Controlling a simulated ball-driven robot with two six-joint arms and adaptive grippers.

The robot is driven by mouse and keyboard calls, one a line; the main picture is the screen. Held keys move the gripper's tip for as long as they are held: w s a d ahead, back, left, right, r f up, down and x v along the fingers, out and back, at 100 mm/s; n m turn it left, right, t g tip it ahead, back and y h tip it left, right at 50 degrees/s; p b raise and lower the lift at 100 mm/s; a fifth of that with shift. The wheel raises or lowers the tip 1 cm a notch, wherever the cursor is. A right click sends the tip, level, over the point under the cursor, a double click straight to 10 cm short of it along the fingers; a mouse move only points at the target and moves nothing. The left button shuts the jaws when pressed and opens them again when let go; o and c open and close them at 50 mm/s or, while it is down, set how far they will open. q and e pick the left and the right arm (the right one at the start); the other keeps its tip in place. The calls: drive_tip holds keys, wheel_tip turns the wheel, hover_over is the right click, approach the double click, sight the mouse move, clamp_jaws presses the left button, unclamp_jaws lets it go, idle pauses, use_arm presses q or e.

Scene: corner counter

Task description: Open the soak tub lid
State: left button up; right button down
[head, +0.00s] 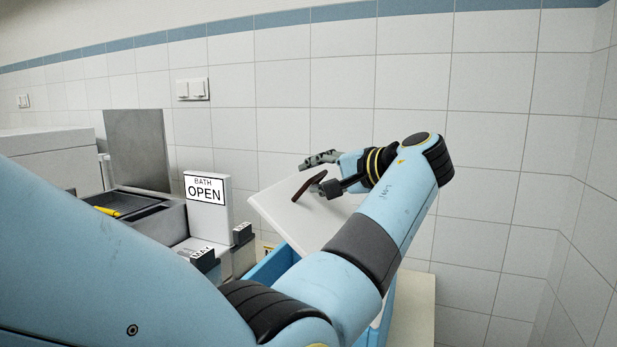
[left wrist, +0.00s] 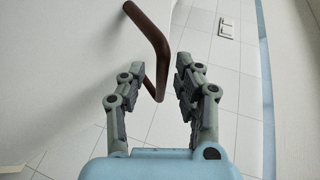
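The soak tub lid (head: 287,213) is a white panel, raised and tilted above the blue tub (head: 268,268) in the head view. Its brown bar handle (head: 308,185) stands out from its face. My left gripper (head: 322,173) is at the handle, with its fingers spread. In the left wrist view the fingers (left wrist: 152,80) are wide apart, and the lower end of the handle (left wrist: 150,42) shows between them with gaps on both sides. The lid face (left wrist: 60,70) fills the left of that view. My left arm hides part of the lid and tub. My right gripper is not in view.
A white sign reading BATH OPEN (head: 207,202) stands left of the lid. Further left are a dark tray (head: 140,205) with a yellow item (head: 107,211) and an upright grey panel (head: 137,150). A tiled wall (head: 500,150) is behind; the space right of my arm is clear.

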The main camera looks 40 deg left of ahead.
use_arm(q)
drive_tip(key=shift+d+r, duration=0.1)
drive_tip(key=shift+d, duration=0.2)
drive_tip(key=shift+c, duration=1)
drive_tip(key=shift+a, duration=0.2)
clamp_jaws()
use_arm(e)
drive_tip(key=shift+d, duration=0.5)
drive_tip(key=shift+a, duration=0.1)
